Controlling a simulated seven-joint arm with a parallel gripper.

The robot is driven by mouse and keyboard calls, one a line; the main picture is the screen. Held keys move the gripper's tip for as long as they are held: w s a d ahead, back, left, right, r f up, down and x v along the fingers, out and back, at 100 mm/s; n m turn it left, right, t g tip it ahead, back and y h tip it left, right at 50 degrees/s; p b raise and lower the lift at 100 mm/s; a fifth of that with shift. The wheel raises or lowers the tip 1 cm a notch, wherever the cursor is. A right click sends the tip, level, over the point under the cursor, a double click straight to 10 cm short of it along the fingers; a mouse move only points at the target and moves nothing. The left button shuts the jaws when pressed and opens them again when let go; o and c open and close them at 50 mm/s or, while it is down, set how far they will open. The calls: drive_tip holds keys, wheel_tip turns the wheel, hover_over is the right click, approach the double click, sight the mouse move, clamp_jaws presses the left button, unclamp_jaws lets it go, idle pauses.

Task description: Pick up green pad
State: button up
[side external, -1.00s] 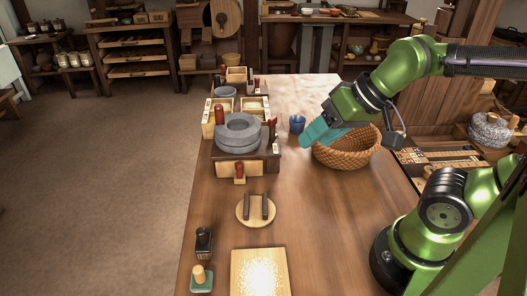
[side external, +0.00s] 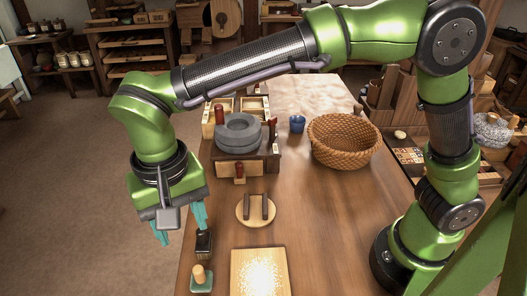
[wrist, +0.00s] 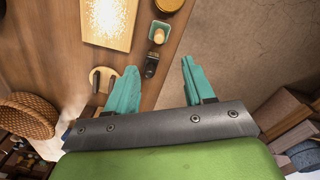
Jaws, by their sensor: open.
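The green pad (side external: 201,287) lies on the table's near left corner, with a pale wooden knob upright on it. In the wrist view the pad (wrist: 153,38) shows beyond my fingertips, partly covered by its knob. My gripper (side external: 182,232) is open and empty, pointing down over the table's left edge, farther back than the pad and apart from it. Its two teal fingers (wrist: 158,72) are spread wide in the wrist view.
A small black block-like object (side external: 204,246) stands just behind the pad, close to my right finger. A wooden board (side external: 260,275) with pale grain lies right of the pad. A round wooden piece (side external: 243,213), a stone quern (side external: 238,135) and a basket (side external: 345,155) are farther back.

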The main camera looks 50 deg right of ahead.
hover_over(198, 269)
drive_tip(key=f, duration=1)
drive_tip(key=shift+s+a+f, duration=0.3)
drive_tip(key=shift+f, duration=0.1)
drive_tip(key=shift+w+d+f, duration=0.15)
drive_tip(key=shift+f, duration=1.25)
drive_tip(key=shift+w+d+f, duration=0.1)
drive_tip(key=shift+w+f, duration=0.05)
drive_tip(key=shift+f, duration=1.25)
clamp_jaws()
